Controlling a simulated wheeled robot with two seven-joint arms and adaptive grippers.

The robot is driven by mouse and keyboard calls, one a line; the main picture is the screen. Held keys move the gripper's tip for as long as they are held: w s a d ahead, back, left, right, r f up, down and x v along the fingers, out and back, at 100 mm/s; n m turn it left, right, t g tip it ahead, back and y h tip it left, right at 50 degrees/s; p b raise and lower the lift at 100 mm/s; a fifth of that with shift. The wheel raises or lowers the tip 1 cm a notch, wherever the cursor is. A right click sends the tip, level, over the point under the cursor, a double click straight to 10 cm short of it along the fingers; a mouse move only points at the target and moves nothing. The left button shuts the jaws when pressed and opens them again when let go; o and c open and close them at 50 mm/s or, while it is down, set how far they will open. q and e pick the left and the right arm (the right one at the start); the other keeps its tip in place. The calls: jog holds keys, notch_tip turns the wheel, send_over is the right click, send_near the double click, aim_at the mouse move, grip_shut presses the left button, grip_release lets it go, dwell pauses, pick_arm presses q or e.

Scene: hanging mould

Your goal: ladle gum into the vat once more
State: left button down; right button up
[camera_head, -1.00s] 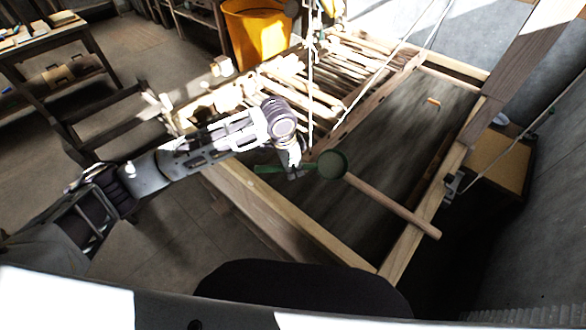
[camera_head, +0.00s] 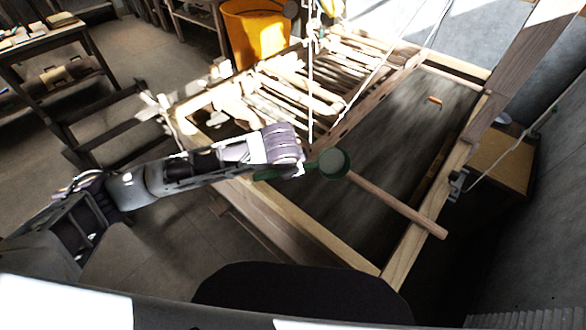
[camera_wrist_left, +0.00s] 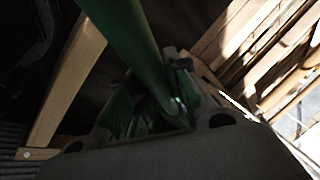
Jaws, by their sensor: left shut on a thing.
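The green ladle's round cup (camera_head: 334,163) shows in the head view above the near part of the vat, with a dull grey-green inside; I cannot tell whether it holds gum. My left gripper (camera_head: 298,172) is shut on the ladle's handle, just left of the cup and mostly hidden by my wrist. In the left wrist view the green handle (camera_wrist_left: 137,45) runs down between the fingers (camera_wrist_left: 165,112). The vat (camera_head: 285,214) is a wooden-framed trough with a dark grey surface inside. My right gripper is not in view.
A wooden stick (camera_head: 395,204) lies across the vat to its near right rim. A slatted wooden rack (camera_head: 300,88) stands behind, with cords (camera_head: 310,70) hanging over the vat. An orange-yellow tub (camera_head: 255,38) stands at the back. A small orange piece (camera_head: 435,100) is on the grey surface.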

pick_arm(q)
jog(key=shift+s+d+f+t+b, duration=0.1)
jog(key=shift+s+f+t+b, duration=0.15)
jog(key=shift+t+b, duration=0.3)
jog(key=shift+s+f+t+b, duration=0.2)
jog(key=shift+t+b, duration=0.25)
jog(key=shift+s+d+f+m+t+y+b, duration=0.15)
jog(key=shift+s+f+t+b, duration=0.3)
jog(key=shift+t+b, duration=0.85)
jog(key=shift+s+d+f+m+t+y+b, duration=0.1)
jog(key=shift+s+f+t+y+b, duration=0.3)
jog(key=shift+b, duration=1.55)
jog(key=shift+s+d+f+m+t+y+b, duration=0.15)
jog(key=shift+s+f+t+b, duration=0.25)
jog(key=shift+t+b, duration=0.95)
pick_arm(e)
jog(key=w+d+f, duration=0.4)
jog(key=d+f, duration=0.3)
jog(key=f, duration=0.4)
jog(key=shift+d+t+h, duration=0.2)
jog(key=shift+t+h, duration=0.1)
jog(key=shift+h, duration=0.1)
